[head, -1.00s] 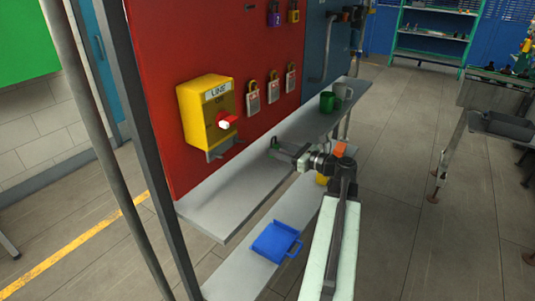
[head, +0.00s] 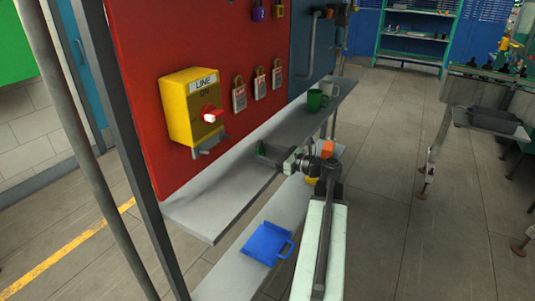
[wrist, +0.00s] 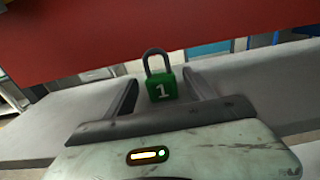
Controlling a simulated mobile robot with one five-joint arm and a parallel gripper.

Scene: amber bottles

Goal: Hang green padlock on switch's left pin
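The green padlock (wrist: 163,88), marked 1 and with a grey shackle, is upright between the two fingers of my gripper (wrist: 161,84) in the wrist view. A narrow gap shows on each side of its body, so the fingers look open around it. In the head view my gripper (head: 268,155) is low over the upper grey shelf, with the padlock (head: 262,147) small at its tips. Whether the padlock rests on the shelf is unclear. The yellow switch box (head: 187,110) with a red handle (head: 211,114) is on the red panel. Its metal bracket (head: 210,143) sits below; separate pins are too small to make out.
The grey shelf (head: 200,207) runs below the red panel (head: 140,60). Green (head: 316,101) and grey mugs stand farther along the shelf. A blue dustpan-like item (head: 265,243) lies on the lower shelf.

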